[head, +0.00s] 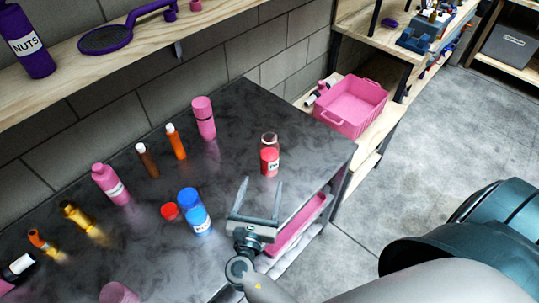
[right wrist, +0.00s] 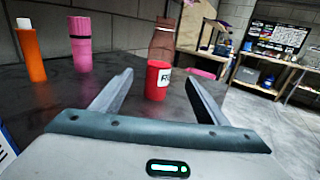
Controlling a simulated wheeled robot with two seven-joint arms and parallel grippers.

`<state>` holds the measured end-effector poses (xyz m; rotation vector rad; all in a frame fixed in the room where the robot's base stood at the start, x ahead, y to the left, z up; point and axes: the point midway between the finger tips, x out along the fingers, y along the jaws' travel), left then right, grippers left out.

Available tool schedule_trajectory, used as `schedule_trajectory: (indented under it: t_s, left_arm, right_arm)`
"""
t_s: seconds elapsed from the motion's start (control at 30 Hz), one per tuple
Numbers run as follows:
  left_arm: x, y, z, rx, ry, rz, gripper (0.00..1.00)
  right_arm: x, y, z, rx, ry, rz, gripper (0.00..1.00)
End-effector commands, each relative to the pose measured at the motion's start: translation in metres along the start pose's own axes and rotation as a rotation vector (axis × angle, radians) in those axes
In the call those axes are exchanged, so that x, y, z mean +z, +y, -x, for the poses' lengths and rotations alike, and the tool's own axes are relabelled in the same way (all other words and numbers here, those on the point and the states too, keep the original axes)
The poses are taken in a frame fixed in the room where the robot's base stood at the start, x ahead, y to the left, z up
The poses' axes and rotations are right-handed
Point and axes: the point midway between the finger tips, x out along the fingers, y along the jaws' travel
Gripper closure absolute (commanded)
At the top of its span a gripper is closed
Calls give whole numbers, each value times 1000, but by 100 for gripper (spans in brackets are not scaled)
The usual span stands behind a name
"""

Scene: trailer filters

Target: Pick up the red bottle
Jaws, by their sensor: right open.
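My left gripper is not in view.
A blue-capped bottle (head: 198,220) and a red cap-like item (head: 170,211) stand left of my gripper. Pink (head: 204,118) and orange (head: 176,142) bottles stand farther back. A pink crate (head: 350,105) sits beyond the bench's right end. A wooden shelf (head: 130,45) overhangs at the back left.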

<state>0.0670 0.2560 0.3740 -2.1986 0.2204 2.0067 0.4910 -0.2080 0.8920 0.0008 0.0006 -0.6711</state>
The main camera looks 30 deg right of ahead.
Motion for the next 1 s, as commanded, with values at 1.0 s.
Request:
schedule_trajectory:
  t_s: [1.0]
  left_arm:
    - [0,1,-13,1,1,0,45]
  right_arm:
    - [0,0,-116,0,0,1,32]
